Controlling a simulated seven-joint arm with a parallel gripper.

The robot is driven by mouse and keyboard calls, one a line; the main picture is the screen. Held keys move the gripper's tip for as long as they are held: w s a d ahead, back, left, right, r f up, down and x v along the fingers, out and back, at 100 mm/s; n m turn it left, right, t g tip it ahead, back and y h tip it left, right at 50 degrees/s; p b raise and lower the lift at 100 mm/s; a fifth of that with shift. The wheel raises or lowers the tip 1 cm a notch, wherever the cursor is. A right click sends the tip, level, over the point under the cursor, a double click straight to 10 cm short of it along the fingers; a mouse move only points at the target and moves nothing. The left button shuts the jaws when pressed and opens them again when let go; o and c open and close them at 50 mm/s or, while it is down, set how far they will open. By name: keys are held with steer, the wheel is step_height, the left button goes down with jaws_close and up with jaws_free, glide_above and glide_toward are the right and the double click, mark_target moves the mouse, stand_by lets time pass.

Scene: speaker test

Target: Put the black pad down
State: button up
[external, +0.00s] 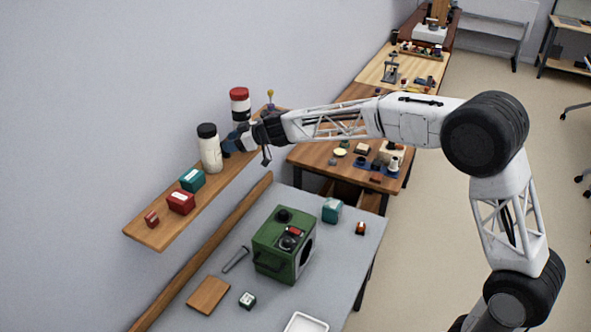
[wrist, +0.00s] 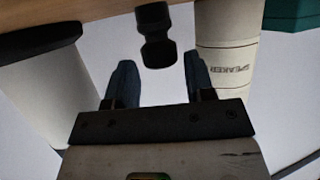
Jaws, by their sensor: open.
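My gripper (external: 238,142) is over the wooden shelf on the wall, between two white jars. In the wrist view, which looks upside down, its two blue fingertips (wrist: 160,72) are apart with nothing between them touching either one. A small black necked object (wrist: 156,36) stands on the shelf just ahead of the fingers, roughly in line with the gap. I cannot tell for certain that it is the black pad.
The black-lidded jar (external: 209,150) and red-lidded jar (external: 240,104) flank my gripper closely. Teal (external: 192,180) and red (external: 181,202) boxes sit farther along the shelf (external: 150,234). Below, a green speaker box (external: 276,257) stands on the grey table (external: 345,262).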

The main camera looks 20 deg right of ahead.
steer(key=shift+x, duration=1.25)
steer(key=c, duration=0.8)
steer(key=shift+r, duration=0.2)
steer(key=shift+r, duration=1.45)
steer(key=shift+s+d+r, duration=0.15)
steer(key=shift+s+r, duration=0.05)
steer(key=s+d, duration=0.2)
steer(key=s, duration=0.2)
steer(key=s+d+r, duration=0.1)
steer(key=s+d, duration=0.2)
steer(key=s, duration=0.1)
steer(key=s+d, duration=0.3)
steer(key=s, duration=0.2)
steer(key=shift+s+r, duration=0.1)
steer(key=shift+r, duration=0.1)
